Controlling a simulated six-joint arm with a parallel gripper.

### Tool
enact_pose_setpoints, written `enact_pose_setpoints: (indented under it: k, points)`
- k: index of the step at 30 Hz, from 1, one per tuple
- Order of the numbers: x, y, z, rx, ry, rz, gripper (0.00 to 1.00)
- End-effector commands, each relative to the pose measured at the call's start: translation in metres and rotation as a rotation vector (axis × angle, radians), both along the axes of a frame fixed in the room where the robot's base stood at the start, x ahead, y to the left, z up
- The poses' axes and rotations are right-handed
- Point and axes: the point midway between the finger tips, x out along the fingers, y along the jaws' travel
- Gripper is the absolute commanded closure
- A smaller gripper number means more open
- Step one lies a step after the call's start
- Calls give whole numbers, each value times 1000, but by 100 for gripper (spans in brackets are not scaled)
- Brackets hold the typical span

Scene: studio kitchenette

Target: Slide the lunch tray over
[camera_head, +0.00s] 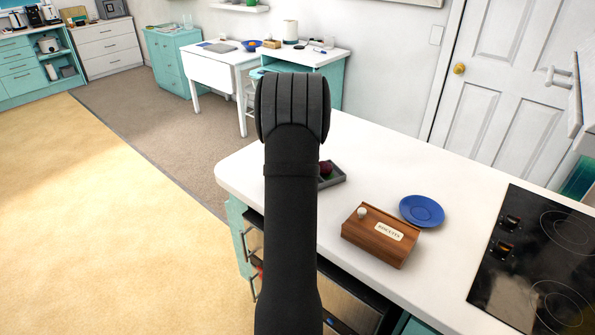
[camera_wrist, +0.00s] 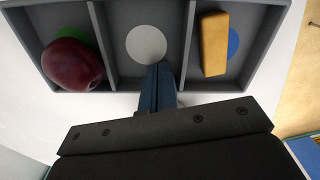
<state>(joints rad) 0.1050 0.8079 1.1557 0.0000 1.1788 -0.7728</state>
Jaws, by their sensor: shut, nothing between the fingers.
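The lunch tray (camera_wrist: 113,79) is a grey tray with three compartments in the wrist view. Its left compartment holds a dark red round fruit (camera_wrist: 73,64) over a green spot. The middle compartment is empty but for a pale round spot (camera_wrist: 146,44). The right compartment holds a tan block (camera_wrist: 214,43) beside a blue spot. My gripper (camera_wrist: 159,72) is shut and empty, its tips at the near side of the middle compartment; I cannot tell if they touch the tray. In the head view my arm hides most of the tray (camera_head: 334,181).
On the white counter (camera_head: 390,160) stand a brown wooden box (camera_head: 372,245) with a label and a blue plate (camera_head: 422,210), to the right of the tray. A black cooktop (camera_head: 515,260) lies further right. The counter's rounded left end is near the tray.

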Motion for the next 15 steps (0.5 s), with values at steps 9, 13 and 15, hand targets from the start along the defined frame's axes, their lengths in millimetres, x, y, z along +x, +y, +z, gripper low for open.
enact_pose_setpoints:
  k: [9, 13, 15]
  points:
    - [-24, -20, 36, -1, -6, 0, 100]
    - [-24, -20, 64, -1, -6, 0, 100]
    - [-24, -20, 76, 0, -4, 0, 100]
